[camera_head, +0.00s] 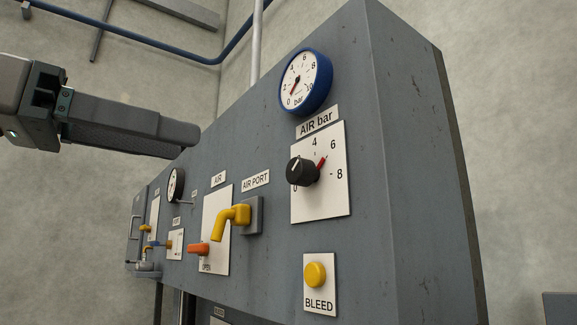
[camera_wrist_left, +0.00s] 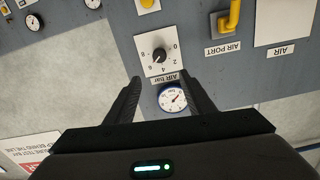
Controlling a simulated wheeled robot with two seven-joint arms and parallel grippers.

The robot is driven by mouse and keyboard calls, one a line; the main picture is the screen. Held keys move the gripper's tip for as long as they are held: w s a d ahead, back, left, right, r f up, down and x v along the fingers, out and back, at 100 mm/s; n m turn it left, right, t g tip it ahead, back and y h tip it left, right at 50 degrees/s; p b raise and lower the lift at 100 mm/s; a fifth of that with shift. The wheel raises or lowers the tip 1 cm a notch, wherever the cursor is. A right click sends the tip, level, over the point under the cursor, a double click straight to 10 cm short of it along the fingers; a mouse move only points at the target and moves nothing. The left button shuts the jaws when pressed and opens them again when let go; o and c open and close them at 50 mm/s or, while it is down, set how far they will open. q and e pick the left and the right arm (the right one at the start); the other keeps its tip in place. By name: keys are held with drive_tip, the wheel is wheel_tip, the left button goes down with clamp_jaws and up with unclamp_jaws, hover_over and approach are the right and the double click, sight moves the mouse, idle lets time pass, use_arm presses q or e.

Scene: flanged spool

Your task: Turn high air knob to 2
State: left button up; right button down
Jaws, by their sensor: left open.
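The black air knob (camera_head: 302,172) sits on a white dial plate (camera_head: 333,195) under the "AIR bar" label (camera_head: 317,122). A red pointer at the knob slants up right toward the 6; the 2 is hidden in the head view. The wrist view shows the knob (camera_wrist_left: 159,56) upside down, its setting too small to read surely. My left gripper (camera_head: 193,137) is left of the knob, apart from it, in the head view. In the wrist view my left gripper (camera_wrist_left: 161,88) is open and empty, its fingers spread below the knob. My right gripper is out of view.
A blue-rimmed gauge (camera_head: 304,80) juts out above the knob. A yellow BLEED button (camera_head: 315,274) is below it. A yellow bent handle (camera_head: 232,217) and an orange lever (camera_head: 199,249) stick out to the left. The panel right of the dial is bare.

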use_arm(q)
drive_tip(key=shift+d, duration=0.1)
drive_tip(key=p, duration=0.3)
approach(293, 167)
drive_tip(key=p+x, duration=0.2)
drive_tip(key=x, duration=0.6)
drive_tip(key=shift+r, duration=0.1)
drive_tip(key=shift+w+d, duration=0.3)
drive_tip(key=shift+d, duration=0.1)
drive_tip(key=shift+w+d, duration=0.1)
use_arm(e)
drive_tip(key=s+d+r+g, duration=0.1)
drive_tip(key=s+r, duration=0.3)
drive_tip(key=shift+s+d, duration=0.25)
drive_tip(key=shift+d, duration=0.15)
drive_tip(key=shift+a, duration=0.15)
use_arm(q)
drive_tip(key=c, duration=1.1)
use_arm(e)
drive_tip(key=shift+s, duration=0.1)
